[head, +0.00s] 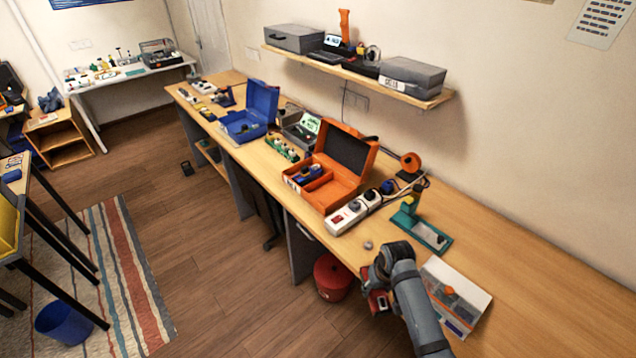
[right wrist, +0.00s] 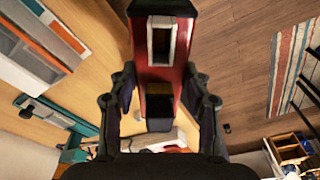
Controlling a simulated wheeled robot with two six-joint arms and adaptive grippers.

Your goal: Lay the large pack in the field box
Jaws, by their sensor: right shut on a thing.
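My right gripper (head: 378,280) is shut on a red pack (head: 377,301) with dark ends, held near the bench's front edge. In the right wrist view the pack (right wrist: 161,65) stands lengthwise between the two dark fingers, with a pale rectangular frame on its face. I take it for the large pack. An orange box (head: 331,189) stands open on the bench, beyond the gripper. Its lid leans back and a blue item (head: 305,174) lies in one compartment. A blue box (head: 240,127) also stands open farther along. Which one is the field box I cannot tell. My left gripper is out of view.
A white power strip (head: 347,217) lies just in front of the orange box. A teal stand (head: 424,232) and a printed sheet (head: 457,287) lie near my right arm. A small grey knob (head: 368,245) sits by the bench edge. The bench's right end is clear.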

